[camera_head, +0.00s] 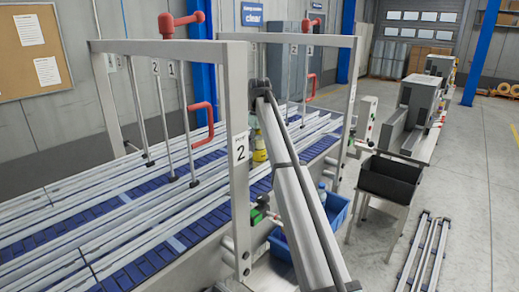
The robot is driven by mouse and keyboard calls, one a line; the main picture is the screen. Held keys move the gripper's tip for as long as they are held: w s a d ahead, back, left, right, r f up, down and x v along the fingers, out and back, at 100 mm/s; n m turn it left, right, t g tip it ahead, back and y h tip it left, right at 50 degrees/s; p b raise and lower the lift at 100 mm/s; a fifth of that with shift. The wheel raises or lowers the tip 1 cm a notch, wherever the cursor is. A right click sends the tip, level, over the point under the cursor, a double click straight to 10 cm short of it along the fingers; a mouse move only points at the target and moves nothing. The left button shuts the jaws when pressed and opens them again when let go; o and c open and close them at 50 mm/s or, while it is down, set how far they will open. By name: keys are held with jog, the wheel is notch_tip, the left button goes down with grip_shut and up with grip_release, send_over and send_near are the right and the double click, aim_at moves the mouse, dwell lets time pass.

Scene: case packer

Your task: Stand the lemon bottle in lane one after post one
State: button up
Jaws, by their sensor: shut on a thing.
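The lemon bottle (259,152), yellow, shows in the narrow gap between the near gate's right upright and my arm, over the right side of the conveyor. My gripper (254,124) is mostly hidden behind my arm and that upright; it is shut on the bottle from above. The bottle looks roughly upright; whether its base touches the lane cannot be seen. The near gate (165,47) has a plate marked 2 (240,150). Its hanging labels read 2 and 1, with lane one (212,200) on the right. A farther gate (352,75) also has labels 2 and 1.
A blue crate (338,222) with bottles sits beside the conveyor, right of my arm. A black bin (390,180) stands farther right. Loose rails (425,250) lie on the floor. The visible near lanes are empty.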

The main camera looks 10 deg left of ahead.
jog(key=shift+f+p, duration=0.35)
jog(key=shift+f, duration=0.95)
jog(key=shift+f, duration=0.1)
jog(key=o, duration=1.4)
jog(key=shift+w+r+b, duration=0.1)
jog(key=shift+r+b, duration=0.3)
jog(key=shift+r, duration=0.15)
notch_tip(320, 180, up, 11)
jog(key=shift+r+b, duration=0.1)
jog(key=shift+b, duration=0.65)
